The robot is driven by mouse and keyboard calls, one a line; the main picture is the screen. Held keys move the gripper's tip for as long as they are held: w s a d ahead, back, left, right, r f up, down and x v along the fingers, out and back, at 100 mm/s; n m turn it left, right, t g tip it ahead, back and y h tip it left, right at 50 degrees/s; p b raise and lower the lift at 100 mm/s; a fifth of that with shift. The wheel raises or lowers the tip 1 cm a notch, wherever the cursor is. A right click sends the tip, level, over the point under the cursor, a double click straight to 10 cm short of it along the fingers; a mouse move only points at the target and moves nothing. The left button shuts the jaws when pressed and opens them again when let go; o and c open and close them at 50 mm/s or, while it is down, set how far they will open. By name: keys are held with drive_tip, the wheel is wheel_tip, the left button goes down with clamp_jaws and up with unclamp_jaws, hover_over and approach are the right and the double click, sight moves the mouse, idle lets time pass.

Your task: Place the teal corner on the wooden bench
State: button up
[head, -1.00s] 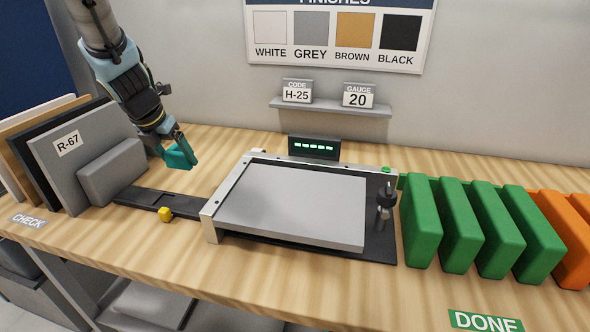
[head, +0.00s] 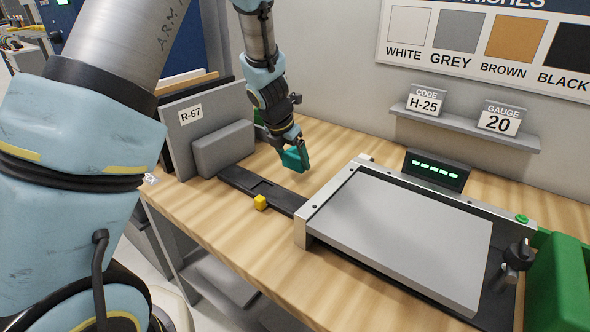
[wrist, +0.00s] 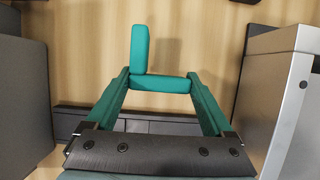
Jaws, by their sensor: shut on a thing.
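The teal corner (wrist: 140,50) is an L-shaped piece in the wrist view, with one arm lying across between my fingertips and the other pointing away. My gripper (wrist: 160,85) is shut on its cross arm. In the head view the teal corner (head: 296,158) hangs at the end of my gripper (head: 290,143), close over the wooden bench (head: 335,145). It is behind the black rail and left of the grey panel. I cannot tell whether it touches the bench.
A grey block (head: 224,149) and upright boards (head: 190,135) stand left. Bare bench lies behind the rail.

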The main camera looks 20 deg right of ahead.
sight(291, 163)
drive_tip(key=shift+f+b, duration=0.3)
drive_tip(key=shift+f, duration=1.3)
drive_tip(key=shift+f, duration=0.1)
drive_tip(key=o, duration=1)
drive_tip(key=shift+o, duration=0.2)
drive_tip(key=p+v, duration=0.2)
drive_tip(key=v, duration=1)
drive_tip(key=s+a+m+y, duration=0.2)
drive_tip(key=s+a+m, duration=0.2)
drive_tip(key=a+m, duration=0.8)
drive_tip(key=s+a+r+m+y, duration=0.1)
drive_tip(key=s+a+m, duration=0.3)
drive_tip(key=a+m, duration=0.9)
drive_tip(key=a, duration=0.5)
drive_tip(key=shift+a+r+g+y, duration=0.15)
drive_tip(key=shift+a+g+y, duration=0.15)
drive_tip(key=shift+a+y, duration=0.1)
